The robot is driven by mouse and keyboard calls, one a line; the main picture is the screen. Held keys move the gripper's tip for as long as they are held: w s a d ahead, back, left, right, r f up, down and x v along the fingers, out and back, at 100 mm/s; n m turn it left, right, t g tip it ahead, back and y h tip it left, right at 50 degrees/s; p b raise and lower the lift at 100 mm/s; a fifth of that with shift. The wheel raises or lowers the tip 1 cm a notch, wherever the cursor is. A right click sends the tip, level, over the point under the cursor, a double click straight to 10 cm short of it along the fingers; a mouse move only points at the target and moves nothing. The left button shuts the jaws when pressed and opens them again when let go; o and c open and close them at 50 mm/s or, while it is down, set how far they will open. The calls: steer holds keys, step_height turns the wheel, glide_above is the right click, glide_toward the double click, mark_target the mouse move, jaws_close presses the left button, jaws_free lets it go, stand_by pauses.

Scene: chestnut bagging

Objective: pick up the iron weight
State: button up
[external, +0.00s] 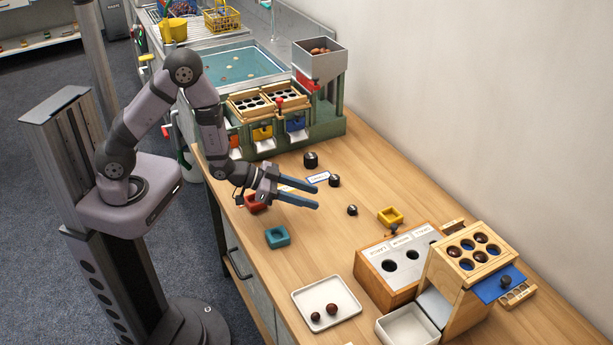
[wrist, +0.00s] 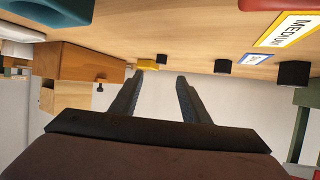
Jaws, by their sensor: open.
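Three black iron weights of different sizes stand on the wooden table: the largest (external: 311,160) at the back, a middle one (external: 334,180) and the smallest (external: 352,210) nearest the front. I cannot tell which one the task means. My gripper (external: 317,198) is open and empty, its blue fingers pointing right above the table. In the wrist view, which looks upside down, the smallest weight (wrist: 161,59) shows beyond and between my gripper's fingertips (wrist: 160,77). The middle weight (wrist: 222,66) and the largest (wrist: 293,74) stand to the right. No weight is touched.
Label cards (external: 318,177) lie beside the weights. Yellow (external: 390,216), teal (external: 277,237) and red (external: 256,204) blocks sit around. A wooden box with holes (external: 372,266) and a white tray (external: 345,292) with two chestnuts stand in front. A green sorting stand (external: 325,128) is behind.

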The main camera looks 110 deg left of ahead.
steer(key=shift+w+a, duration=0.1)
steer(key=shift+a, duration=0.1)
glide_toward(351, 207)
steer(key=shift+x, duration=1.55)
steer(key=shift+d+f, duration=0.15)
steer(key=shift+p+x, duration=0.4)
steer(key=shift+x, duration=2.2)
jaws_close()
